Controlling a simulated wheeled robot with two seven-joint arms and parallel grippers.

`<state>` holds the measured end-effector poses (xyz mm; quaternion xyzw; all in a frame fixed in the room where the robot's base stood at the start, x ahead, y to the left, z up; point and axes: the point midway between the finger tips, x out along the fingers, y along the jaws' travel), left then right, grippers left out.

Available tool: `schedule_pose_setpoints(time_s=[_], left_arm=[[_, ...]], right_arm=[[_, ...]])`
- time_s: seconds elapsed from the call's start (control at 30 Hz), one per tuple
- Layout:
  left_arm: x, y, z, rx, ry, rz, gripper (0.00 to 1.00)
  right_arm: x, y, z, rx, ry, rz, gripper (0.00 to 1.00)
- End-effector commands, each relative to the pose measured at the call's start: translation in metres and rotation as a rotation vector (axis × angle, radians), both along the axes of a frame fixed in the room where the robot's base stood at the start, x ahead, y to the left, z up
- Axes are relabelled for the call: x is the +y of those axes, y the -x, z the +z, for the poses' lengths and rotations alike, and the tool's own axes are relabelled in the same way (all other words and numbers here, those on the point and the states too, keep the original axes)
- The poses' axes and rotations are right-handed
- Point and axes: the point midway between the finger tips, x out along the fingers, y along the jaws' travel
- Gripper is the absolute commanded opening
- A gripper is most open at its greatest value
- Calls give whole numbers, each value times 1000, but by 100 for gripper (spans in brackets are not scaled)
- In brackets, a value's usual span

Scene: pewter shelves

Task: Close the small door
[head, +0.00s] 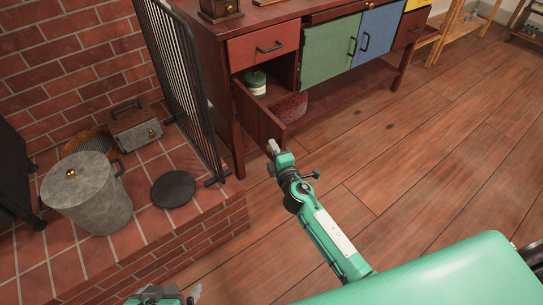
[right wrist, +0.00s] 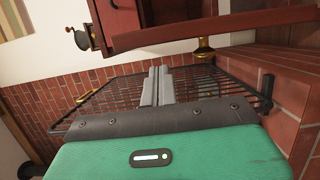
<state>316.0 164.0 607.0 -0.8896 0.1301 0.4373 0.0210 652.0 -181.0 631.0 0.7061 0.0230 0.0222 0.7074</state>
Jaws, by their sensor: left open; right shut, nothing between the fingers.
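The small door (head: 257,117) is a dark brown panel on the low left part of the red-brown cabinet (head: 237,141). It stands swung open, jutting out towards me, and the compartment behind it is exposed. My right gripper (head: 272,147) is at the door's near, outer end, with its fingers together and nothing between them. I cannot tell whether it touches the door. The shut fingers also show in the right wrist view (right wrist: 156,86), pointing towards a black fire screen. My left gripper (head: 166,293) is at the bottom edge of the head view, partly cut off, open and empty.
A green canister (head: 255,83) stands inside the compartment. The black fire screen (head: 186,85) stands just left of the cabinet, on the brick hearth (head: 120,241). A grey lidded bin (head: 91,205) and a metal box (head: 135,126) are further left. The wooden floor (head: 430,150) at right is clear.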

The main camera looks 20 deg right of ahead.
Motion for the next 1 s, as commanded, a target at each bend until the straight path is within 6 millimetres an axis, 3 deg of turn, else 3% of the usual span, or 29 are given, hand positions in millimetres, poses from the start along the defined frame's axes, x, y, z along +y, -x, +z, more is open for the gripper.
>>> schedule_pose_setpoints(time_s=[0.2, 0.77, 1.0], left_arm=[[4, 2, 3, 17, -8, 6, 100], [4, -2, 4, 8, -9, 6, 100], [1, -3, 1, -6, 1, 2, 100]], right_arm=[[-16, -5, 0, 0, 0, 1, 0], [-24, -7, 0, 0, 2, 14, 0], [-49, -12, 0, -1, 6, 78, 0]])
